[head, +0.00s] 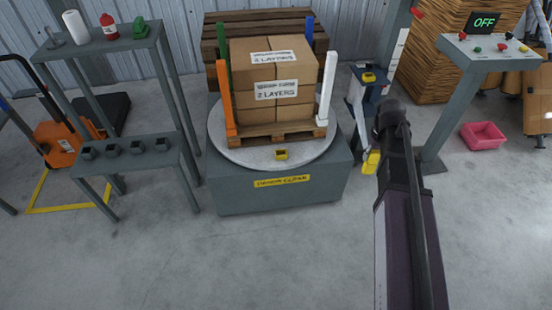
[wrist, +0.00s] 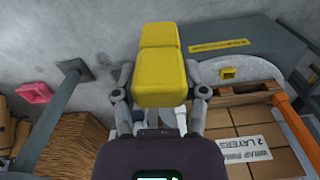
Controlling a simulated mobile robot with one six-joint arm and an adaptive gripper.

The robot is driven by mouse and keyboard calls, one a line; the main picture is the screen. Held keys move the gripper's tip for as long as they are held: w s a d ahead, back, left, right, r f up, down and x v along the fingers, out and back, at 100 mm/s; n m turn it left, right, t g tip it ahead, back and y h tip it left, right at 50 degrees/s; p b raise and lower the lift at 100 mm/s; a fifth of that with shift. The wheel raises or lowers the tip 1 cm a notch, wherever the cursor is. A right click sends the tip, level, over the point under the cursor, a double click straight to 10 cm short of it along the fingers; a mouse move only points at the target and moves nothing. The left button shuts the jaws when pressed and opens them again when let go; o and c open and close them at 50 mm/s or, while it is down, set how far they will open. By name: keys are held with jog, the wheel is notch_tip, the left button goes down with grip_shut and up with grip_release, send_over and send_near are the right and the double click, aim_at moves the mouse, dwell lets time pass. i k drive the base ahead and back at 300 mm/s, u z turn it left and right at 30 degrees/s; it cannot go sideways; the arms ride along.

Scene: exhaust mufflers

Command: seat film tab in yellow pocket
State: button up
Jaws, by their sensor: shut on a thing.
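In the wrist view, my gripper (wrist: 160,93) is shut on a yellow block-like tab (wrist: 158,38), with one finger on each side of it. The tab (head: 371,162) also shows in the head view, just left of my arm, which hides most of the gripper there. The small yellow pocket (head: 280,154) sits at the front edge of the round turntable (head: 235,151). In the wrist view the pocket (wrist: 229,74) is to the right of the tab, apart from it. The pocket looks empty.
A pallet (head: 270,132) of wrapped-label boxes (head: 268,75) stands on the turntable between coloured corner posts. A dark post with a yellow top (head: 369,77) stands behind the tab. A control desk (head: 490,48) reads OFF at the right. Open floor lies in front.

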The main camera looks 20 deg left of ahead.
aim_at(292, 155)
jog(key=u, duration=0.9)
jog(key=i, duration=1)
